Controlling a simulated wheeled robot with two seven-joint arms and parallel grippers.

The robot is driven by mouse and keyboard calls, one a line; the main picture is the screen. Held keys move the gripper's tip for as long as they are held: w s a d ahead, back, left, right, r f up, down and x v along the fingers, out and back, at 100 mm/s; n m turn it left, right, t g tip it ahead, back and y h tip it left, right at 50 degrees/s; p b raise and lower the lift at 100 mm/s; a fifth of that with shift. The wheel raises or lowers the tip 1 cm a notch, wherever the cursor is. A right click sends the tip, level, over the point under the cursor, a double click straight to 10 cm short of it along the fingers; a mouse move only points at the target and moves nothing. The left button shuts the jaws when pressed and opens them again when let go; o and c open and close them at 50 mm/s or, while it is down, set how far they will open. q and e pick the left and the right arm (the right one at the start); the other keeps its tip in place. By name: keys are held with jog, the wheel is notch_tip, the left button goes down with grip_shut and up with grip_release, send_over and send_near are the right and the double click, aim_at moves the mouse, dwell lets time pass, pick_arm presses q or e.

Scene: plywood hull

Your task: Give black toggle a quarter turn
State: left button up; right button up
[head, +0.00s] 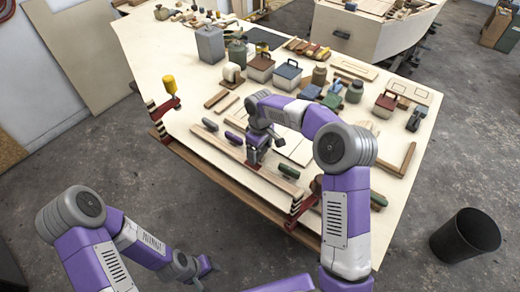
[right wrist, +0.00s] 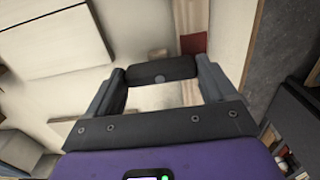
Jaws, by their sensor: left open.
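In the head view my right gripper (head: 257,158) points down at the long plank near the table's front edge and hides the toggle there. My left gripper (head: 206,268) is open and empty, low in the head view, away from the table over the floor.
A red clamp with a yellow handle (head: 169,85) stands at the left edge. Boxes and jars fill the table's far side. A black bin (head: 465,236) stands on the floor.

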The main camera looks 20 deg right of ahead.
jog(key=c, duration=0.3)
jog(key=m+p, duration=0.1)
jog(key=m, duration=0.2)
jog(key=shift+r+m, duration=0.1)
jog(key=shift+m, duration=0.3)
jog(key=m, duration=0.4)
jog(key=shift+m+p, duration=0.3)
jog(key=shift+p, duration=0.1)
jog(key=m+p, duration=0.1)
jog(key=m, duration=0.3)
jog(key=m+p, duration=0.1)
jog(key=m, duration=0.3)
jog(key=shift+m, duration=0.4)
